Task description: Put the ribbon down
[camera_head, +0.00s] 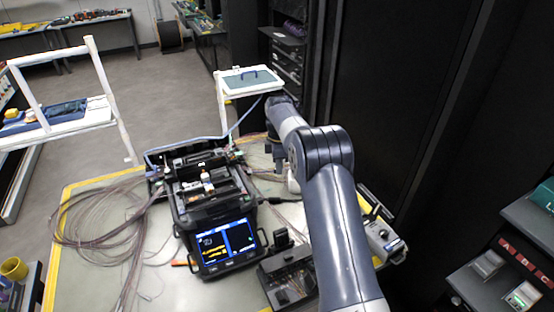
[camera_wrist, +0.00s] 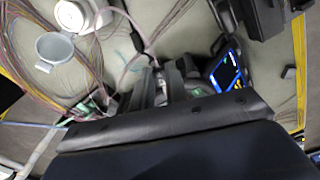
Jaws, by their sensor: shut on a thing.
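My gripper (camera_head: 275,160) is over the back right of the worktable, at the end of my arm and largely hidden by it. In the wrist view its dark fingers (camera_wrist: 163,88) are close together and shut on what looks like a thin ribbon. A thin pale strand (camera_wrist: 136,24), probably the ribbon, runs from the fingers across the table. I cannot make out its held end. The fusion splicer (camera_head: 212,205) stands left of my gripper, its blue screen (camera_head: 228,243) lit. The screen also shows in the wrist view (camera_wrist: 226,72).
Loose fibre bundles (camera_head: 90,225) lie on the yellow-edged table (camera_head: 75,290). A black device (camera_head: 287,280) stands front right of the splicer. A white stand with a tray (camera_head: 250,80) is behind. A grey cup (camera_wrist: 55,50) shows in the wrist view. Dark cabinets are on the right.

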